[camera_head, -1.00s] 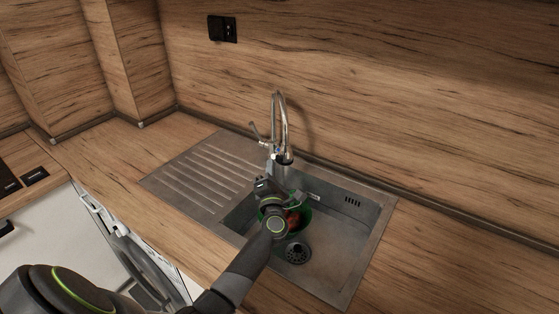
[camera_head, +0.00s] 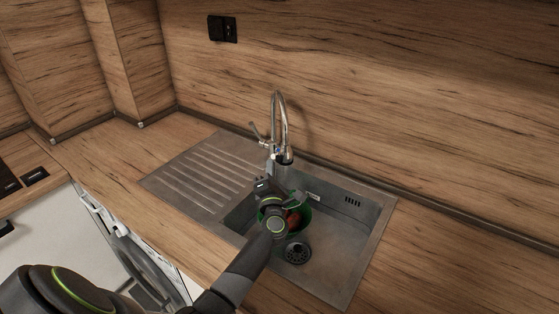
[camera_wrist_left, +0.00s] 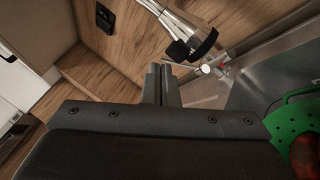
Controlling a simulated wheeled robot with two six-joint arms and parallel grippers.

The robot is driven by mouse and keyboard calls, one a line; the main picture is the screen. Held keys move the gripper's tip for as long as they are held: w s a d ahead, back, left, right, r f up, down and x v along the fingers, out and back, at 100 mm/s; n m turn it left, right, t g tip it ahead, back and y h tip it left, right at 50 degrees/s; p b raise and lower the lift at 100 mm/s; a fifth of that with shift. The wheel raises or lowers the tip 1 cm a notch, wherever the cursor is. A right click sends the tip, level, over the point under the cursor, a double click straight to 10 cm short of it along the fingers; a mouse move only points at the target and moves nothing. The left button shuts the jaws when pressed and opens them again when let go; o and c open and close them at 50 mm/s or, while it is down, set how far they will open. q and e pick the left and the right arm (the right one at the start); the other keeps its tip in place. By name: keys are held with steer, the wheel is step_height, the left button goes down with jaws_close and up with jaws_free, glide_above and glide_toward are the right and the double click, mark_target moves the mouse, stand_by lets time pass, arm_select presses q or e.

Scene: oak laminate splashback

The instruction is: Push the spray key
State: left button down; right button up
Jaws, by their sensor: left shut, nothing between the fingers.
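A chrome faucet (camera_head: 281,125) with a tall curved spout stands at the back of the sink. Its hanging spray head (camera_head: 285,157) ends above the basin. In the left wrist view the spray head (camera_wrist_left: 180,51) has a dark end, with a black key-like part (camera_wrist_left: 205,43) sticking out beside it. My left gripper (camera_head: 285,190) is just below and in front of the spray head, over the basin. In the wrist view my left fingers (camera_wrist_left: 162,76) are together and empty, below the spray head with a visible gap. My right gripper is not in view.
The steel sink (camera_head: 345,270) has a ribbed drainboard (camera_head: 205,170) on its left. A green colander (camera_head: 304,224) with reddish contents sits in the basin under my gripper; it also shows in the wrist view (camera_wrist_left: 285,120). A faucet lever (camera_head: 256,131) sticks out left.

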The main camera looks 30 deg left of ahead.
arm_select(q)
steer(key=shift+w, duration=0.1)
stand_by(0.4)
steer(key=shift+w+d, duration=0.1)
steer(key=shift+w, duration=0.35)
stand_by(0.4)
steer(key=shift+s, duration=0.6)
steer(key=s+a+p, duration=0.1)
steer(key=s+p, duration=0.1)
steer(key=s, duration=0.4)
steer(key=shift+a, duration=0.25)
